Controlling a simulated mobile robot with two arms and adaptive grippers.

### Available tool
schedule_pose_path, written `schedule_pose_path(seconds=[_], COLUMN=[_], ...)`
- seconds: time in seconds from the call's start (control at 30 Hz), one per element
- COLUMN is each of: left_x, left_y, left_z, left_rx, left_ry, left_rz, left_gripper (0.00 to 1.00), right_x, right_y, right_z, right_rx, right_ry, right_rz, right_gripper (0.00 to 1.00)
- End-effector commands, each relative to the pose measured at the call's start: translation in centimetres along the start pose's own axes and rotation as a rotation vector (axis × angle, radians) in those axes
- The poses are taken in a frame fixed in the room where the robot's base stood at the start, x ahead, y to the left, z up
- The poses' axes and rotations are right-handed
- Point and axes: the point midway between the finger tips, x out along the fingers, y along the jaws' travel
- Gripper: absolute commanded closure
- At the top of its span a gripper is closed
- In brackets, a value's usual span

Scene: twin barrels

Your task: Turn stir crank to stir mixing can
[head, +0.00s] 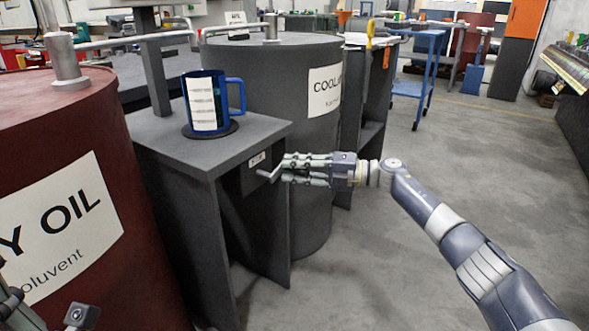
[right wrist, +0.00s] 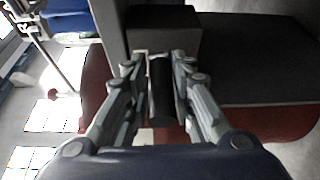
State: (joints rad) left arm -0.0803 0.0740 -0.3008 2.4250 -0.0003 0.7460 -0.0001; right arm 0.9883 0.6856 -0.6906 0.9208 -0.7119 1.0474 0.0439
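The mixing can is a blue mug-like can (head: 208,103) with a white label and a side handle. It stands upright on a dark round disc on the grey stand (head: 257,137). The stir crank (head: 268,174) sticks out from a dark box under the stand's top, with a pale metal arm. My right gripper (head: 287,169) reaches it from the right. In the right wrist view the dark crank handle (right wrist: 160,88) lies between the fingers, which look closed on it. Parts of my left gripper (head: 45,308) show at the lower left edge; its fingertips are not clear.
A red barrel (head: 130,262) marked "OIL" stands left of the stand. A grey coolant barrel (head: 305,215) stands behind it at right. The floor (head: 440,180) to the right is open, with a blue cart (head: 418,75) farther back.

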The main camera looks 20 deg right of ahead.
Motion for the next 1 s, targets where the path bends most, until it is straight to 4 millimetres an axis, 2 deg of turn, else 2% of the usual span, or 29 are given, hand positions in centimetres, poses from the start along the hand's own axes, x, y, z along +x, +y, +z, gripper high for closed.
schedule_pose_path(seconds=[0.03, 0.07, 0.47, 0.57, 0.8, 1.0], left_x=[0.0, 0.0, 0.0, 0.0, 0.0, 0.0], left_y=[0.0, 0.0, 0.0, 0.0, 0.0, 0.0], left_z=[0.0, 0.0, -0.1, -0.1, 0.0, 0.0], left_rx=[0.0, 0.0, 0.001, 0.001, 0.001, 0.001], left_ry=[0.0, 0.0, 0.001, 0.001, 0.001, 0.001], left_rz=[0.0, 0.0, 0.001, 0.0, 0.0, 0.0], left_gripper=[1.0, 1.0, 1.0, 1.0, 1.0, 1.0], right_x=[0.1, 0.1, -0.5, -1.8, -6.9, -10.4], right_y=[0.4, 0.3, 0.0, -0.1, -0.1, 0.0], right_z=[0.0, 0.0, 0.0, 0.0, 0.1, 0.0], right_rx=[-0.002, -0.002, 0.0, 0.0, 0.0, -0.001], right_ry=[0.002, 0.002, 0.0, -0.001, -0.002, 0.0], right_rz=[0.006, 0.006, 0.0, -0.001, -0.002, 0.001], right_gripper=[0.65, 0.6, 0.6, 0.6, 0.6, 0.6])
